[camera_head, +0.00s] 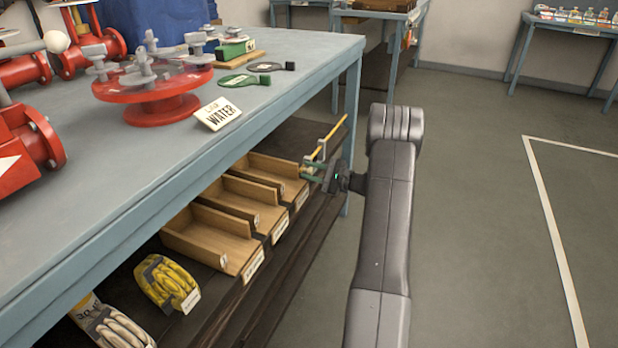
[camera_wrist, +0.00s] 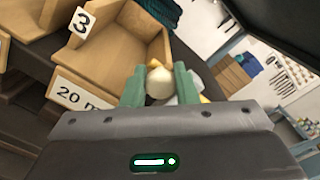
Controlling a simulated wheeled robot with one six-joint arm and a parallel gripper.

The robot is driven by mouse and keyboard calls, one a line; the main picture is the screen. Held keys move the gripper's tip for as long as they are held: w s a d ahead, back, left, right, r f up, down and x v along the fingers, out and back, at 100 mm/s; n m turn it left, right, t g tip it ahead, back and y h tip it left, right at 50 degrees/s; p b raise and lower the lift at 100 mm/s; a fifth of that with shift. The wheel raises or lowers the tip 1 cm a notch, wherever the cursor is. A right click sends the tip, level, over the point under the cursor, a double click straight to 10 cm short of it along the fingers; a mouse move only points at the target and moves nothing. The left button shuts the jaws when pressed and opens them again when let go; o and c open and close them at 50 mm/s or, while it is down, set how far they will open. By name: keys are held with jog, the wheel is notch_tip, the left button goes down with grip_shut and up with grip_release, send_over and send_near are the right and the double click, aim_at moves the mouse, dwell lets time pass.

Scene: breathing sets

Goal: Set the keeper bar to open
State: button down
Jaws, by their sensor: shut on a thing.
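A thin yellow bar (camera_head: 331,135), which looks like the keeper bar, slants up to the right by a small grey bracket at the right end of the wooden bins under the bench. My gripper (camera_head: 308,172) is at the bar's lower end, in front of the rightmost bin. In the wrist view my gripper's green fingers (camera_wrist: 160,84) are shut on a round cream knob (camera_wrist: 160,86). A bit of yellow shows behind the knob. How the knob joins the bar is hidden by the fingers.
Three open wooden bins (camera_head: 205,240) stand on the dark shelf, with yellow gloves (camera_head: 168,283) to their left. Open floor lies to the right.

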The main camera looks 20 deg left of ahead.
jog(key=shift+w+a+f, duration=0.1)
jog(key=shift+w+f, duration=0.05)
jog(key=c, duration=1.1)
grip_release()
jog(key=shift+a, duration=0.2)
jog(key=shift+c, duration=0.2)
jog(key=shift+d, duration=0.1)
